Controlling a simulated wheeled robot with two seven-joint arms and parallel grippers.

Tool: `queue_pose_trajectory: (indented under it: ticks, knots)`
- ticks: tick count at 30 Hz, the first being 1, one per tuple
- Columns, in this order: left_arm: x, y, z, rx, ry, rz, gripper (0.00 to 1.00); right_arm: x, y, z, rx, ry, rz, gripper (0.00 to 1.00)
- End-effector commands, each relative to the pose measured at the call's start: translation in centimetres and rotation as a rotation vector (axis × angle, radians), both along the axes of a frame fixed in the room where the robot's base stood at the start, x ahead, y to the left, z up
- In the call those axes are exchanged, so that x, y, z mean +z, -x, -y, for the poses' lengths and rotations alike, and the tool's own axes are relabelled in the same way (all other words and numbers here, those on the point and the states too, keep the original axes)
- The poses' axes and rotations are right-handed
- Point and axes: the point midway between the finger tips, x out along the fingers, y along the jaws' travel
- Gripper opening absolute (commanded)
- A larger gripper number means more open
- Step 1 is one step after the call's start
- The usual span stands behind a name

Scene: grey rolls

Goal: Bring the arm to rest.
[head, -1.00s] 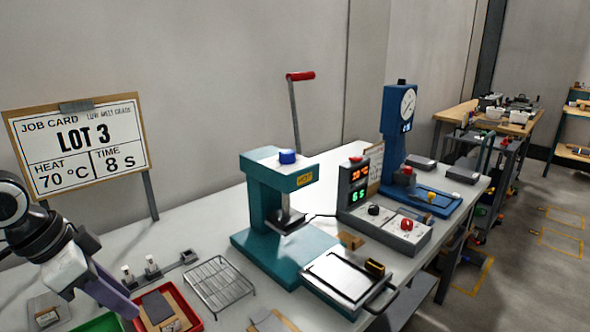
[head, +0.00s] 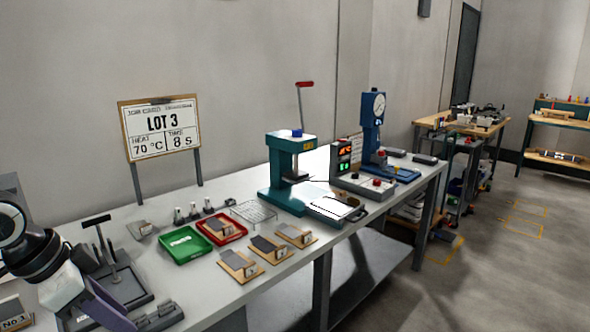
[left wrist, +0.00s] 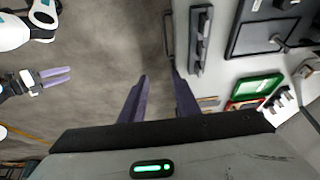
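My left gripper (head: 104,306) is at the lower left of the head view, by the near left end of the bench (head: 225,293). In the left wrist view its two purple fingers (left wrist: 159,75) stand apart with nothing between them. The grey floor and the bench's edge show past them. My right gripper (left wrist: 68,75) shows at the left of the left wrist view, over the floor. Its two purple fingers are apart and empty. It is outside the head view.
A black T-handled fixture (head: 110,270) stands close to my left gripper. Green (head: 186,246) and red (head: 221,228) trays, several wooden boards with grey pieces (head: 240,265), a wire rack (head: 253,213) and a teal press (head: 283,175) stand along the bench. Open floor (head: 480,270) lies right.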

Motion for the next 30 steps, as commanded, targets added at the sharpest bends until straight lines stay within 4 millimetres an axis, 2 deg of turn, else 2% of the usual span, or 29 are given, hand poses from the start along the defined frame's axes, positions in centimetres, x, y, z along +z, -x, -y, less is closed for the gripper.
queue_pose_trajectory:
  ticks: [1,4,11,17,21,24,26,30]
  knots:
    - [-1.4,-0.3,1.1,-0.011,0.012,-0.001,0.29,-0.3,0.5,0.0,0.000,0.002,-0.011,0.47]
    - [-3.2,-1.0,2.4,-0.017,0.025,0.017,0.29,-0.8,1.4,0.0,0.001,0.002,-0.028,0.47]
    - [-8.0,-2.3,6.0,-0.024,0.075,0.067,0.29,0.0,-0.3,0.1,0.000,0.002,0.004,0.47]
    - [-14.2,-2.3,10.8,-0.001,0.163,0.124,0.29,-0.1,-0.1,0.1,0.000,0.001,0.000,0.47]
    - [-19.7,-0.8,14.8,0.065,0.253,0.179,0.29,-0.1,0.0,0.1,0.000,0.002,-0.002,0.47]
    - [-23.2,1.1,16.8,0.140,0.304,0.217,0.29,-0.2,0.2,0.0,0.000,0.001,-0.006,0.47]
    - [-25.2,2.6,17.5,0.193,0.324,0.236,0.29,-0.2,0.3,0.0,0.001,0.001,-0.007,0.47]
    - [-29.4,7.2,18.1,0.326,0.336,0.270,0.29,-0.3,0.3,0.0,0.001,0.002,-0.008,0.47]
